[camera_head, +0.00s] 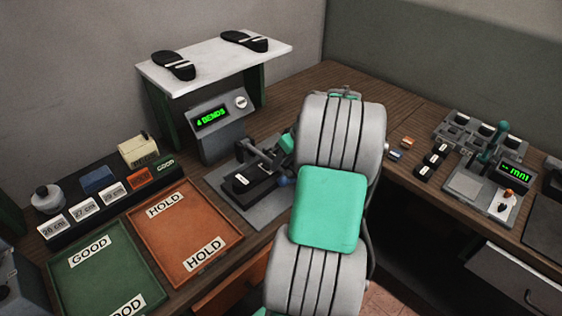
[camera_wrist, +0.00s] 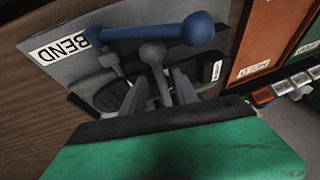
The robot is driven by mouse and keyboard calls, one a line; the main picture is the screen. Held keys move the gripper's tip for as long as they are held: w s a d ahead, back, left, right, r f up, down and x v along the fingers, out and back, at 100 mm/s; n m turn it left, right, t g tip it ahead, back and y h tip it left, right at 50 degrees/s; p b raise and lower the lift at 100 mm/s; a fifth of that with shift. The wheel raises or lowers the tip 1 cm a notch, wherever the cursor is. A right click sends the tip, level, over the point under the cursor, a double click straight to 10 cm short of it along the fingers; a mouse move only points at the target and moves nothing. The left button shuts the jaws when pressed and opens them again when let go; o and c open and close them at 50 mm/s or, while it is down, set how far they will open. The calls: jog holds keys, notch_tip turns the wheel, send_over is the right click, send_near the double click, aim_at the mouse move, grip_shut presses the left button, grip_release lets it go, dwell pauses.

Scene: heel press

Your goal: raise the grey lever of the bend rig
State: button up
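The bend rig's grey base plate (camera_wrist: 55,78) bears a BEND label in the wrist view; the rig also shows in the head view (camera_head: 262,212), partly behind my arm. A grey lever with a ball end (camera_wrist: 152,53) stands in front of my gripper (camera_wrist: 159,84). Its rod runs down between my two fingers, which are apart; I cannot tell whether either touches it. A blue lever with a ball (camera_wrist: 197,28) lies just beyond it. A second, smaller grey knob (camera_wrist: 108,60) is to the left. A black shoe sole lies in the rig, partly hidden by the fingers.
A display box (camera_head: 212,122) reading "4 BENDS" stands behind the rig. Orange HOLD tray (camera_head: 187,235) and green GOOD tray (camera_head: 100,270) are to the left. A white shelf (camera_head: 210,65) holds two soles. Another control station (camera_head: 480,185) is at the right.

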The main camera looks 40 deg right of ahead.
jog(key=shift+w+f, duration=0.1)
jog(key=shift+f, duration=0.1)
jog(key=shift+c, duration=0.5)
grip_shut()
dwell(0.8)
